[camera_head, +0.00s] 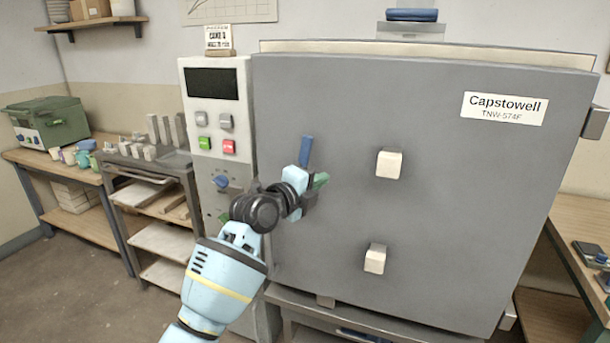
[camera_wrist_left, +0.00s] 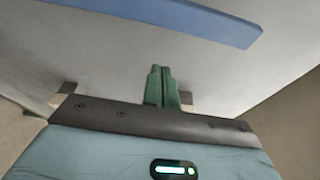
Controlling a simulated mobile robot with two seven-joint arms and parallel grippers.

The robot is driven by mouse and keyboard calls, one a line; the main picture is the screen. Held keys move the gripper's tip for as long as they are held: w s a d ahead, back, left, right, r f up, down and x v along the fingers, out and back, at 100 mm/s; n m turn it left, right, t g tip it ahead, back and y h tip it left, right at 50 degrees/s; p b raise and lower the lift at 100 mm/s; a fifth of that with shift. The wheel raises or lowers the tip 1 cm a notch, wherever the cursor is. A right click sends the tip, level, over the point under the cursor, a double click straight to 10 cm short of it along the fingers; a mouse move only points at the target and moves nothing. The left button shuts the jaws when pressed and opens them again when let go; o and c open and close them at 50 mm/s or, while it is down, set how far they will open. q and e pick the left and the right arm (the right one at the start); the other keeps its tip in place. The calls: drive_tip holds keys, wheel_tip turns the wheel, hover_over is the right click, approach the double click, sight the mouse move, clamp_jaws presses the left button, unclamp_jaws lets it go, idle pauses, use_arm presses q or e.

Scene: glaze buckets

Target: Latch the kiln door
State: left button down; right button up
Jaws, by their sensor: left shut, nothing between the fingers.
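The grey kiln door (camera_head: 440,190) fills the right half of the head view and looks shut or nearly so; I cannot tell if it is fully flush. A blue latch handle (camera_head: 306,151) stands nearly upright near the door's left edge. In the left wrist view a blue bar (camera_wrist_left: 180,16), likely this handle, crosses the top. My left gripper (camera_head: 321,180) is in front of the door, just below and right of the handle. Its green fingers (camera_wrist_left: 161,86) are together and empty, apart from the blue bar in the wrist view. The handle's lower end is hidden behind my gripper.
Two pale square knobs (camera_head: 389,163) (camera_head: 375,258) stick out from the door. The control panel (camera_head: 215,125) with buttons stands left of it. A shelf rack (camera_head: 155,200), a green box (camera_head: 48,122) and a right-hand bench (camera_head: 582,235) flank the kiln. Floor is clear at lower left.

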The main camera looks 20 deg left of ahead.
use_arm(q)
drive_tip(key=a, duration=0.2)
drive_tip(key=w+a, duration=0.1)
drive_tip(key=shift+a+r+p, duration=0.3)
drive_tip(key=shift+p, duration=0.05)
use_arm(e)
drive_tip(key=shift+w+r, duration=0.6)
drive_tip(key=shift+s+f, duration=0.15)
drive_tip(key=shift+s, duration=0.05)
